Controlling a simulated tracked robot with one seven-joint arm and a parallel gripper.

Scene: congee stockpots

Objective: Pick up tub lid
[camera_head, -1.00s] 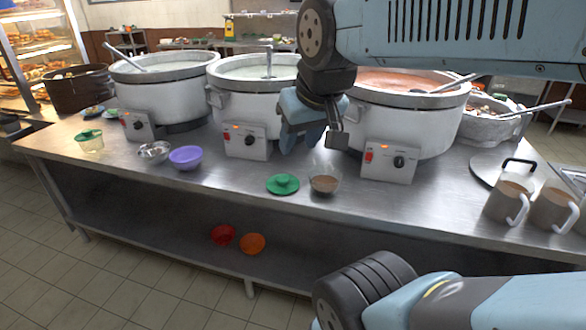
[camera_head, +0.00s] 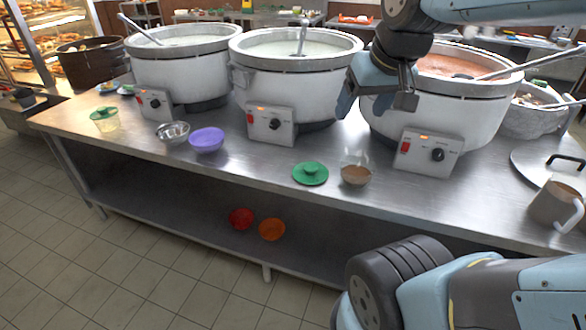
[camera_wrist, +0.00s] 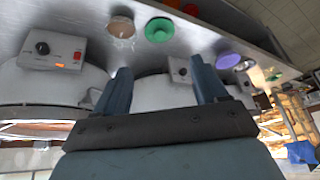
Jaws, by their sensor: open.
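A green round lid (camera_head: 310,174) with a knob lies flat on the steel counter, near its front edge. It also shows in the wrist view (camera_wrist: 159,29), beyond my fingertips. A clear tub (camera_head: 106,122) with a green top stands at the counter's far left. My gripper (camera_head: 376,101) is open and empty, in front of the pot with red-brown contents, above and to the right of the lid. Its two fingers stand apart in the wrist view (camera_wrist: 160,72), with the lid clear of them.
A steaming brown bowl (camera_head: 356,175) sits close to the lid's right. A purple bowl (camera_head: 207,139) and a metal bowl (camera_head: 173,133) lie left. Large pots with control boxes (camera_head: 271,124) line the back. A mug (camera_head: 556,205) stands right. The counter (camera_head: 255,160) is bare left of the lid.

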